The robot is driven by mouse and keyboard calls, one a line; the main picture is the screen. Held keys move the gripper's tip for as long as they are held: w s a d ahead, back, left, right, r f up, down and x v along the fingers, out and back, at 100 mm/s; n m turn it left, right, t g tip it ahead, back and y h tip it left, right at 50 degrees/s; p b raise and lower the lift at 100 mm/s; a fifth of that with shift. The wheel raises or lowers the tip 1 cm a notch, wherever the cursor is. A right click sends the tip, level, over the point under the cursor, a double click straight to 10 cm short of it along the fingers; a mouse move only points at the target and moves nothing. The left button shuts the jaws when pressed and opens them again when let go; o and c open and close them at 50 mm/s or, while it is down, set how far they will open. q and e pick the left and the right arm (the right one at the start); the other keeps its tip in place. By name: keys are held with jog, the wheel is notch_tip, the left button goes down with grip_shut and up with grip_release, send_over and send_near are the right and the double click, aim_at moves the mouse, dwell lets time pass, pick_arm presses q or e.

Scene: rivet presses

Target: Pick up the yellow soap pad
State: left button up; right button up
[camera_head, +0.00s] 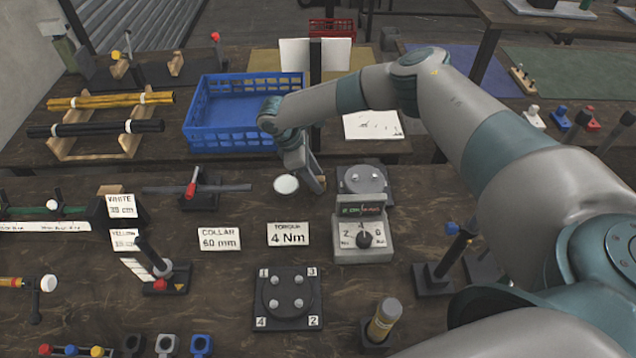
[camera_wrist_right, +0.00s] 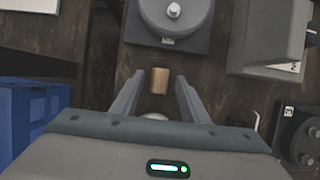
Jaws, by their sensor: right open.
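A small tan-yellow block (camera_wrist_right: 160,81), which looks like the soap pad, lies on the dark bench in the right wrist view. It sits between and just beyond the fingertips of my right gripper (camera_wrist_right: 157,80), which is open with a gap on both sides of the block. In the head view my right gripper (camera_head: 312,180) points down at the bench, beside a round white dish (camera_head: 286,184). The block is mostly hidden by the gripper there. My left gripper is not in view.
A grey torque device (camera_head: 363,238) stands right of the gripper. A blue crate (camera_head: 215,137) stands behind it to the left. A "4 Nm" card (camera_head: 289,234) and a black four-post plate (camera_head: 288,318) are in front. A "COLLAR" card (camera_head: 219,238) lies left.

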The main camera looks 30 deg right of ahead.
grip_shut()
jog(key=shift+r, duration=0.1)
notch_tip(320, 180, up, 9)
jog(key=b, duration=0.2)
jog(key=shift+b, duration=0.35)
jog(key=shift+r, duration=0.4)
dwell(0.3)
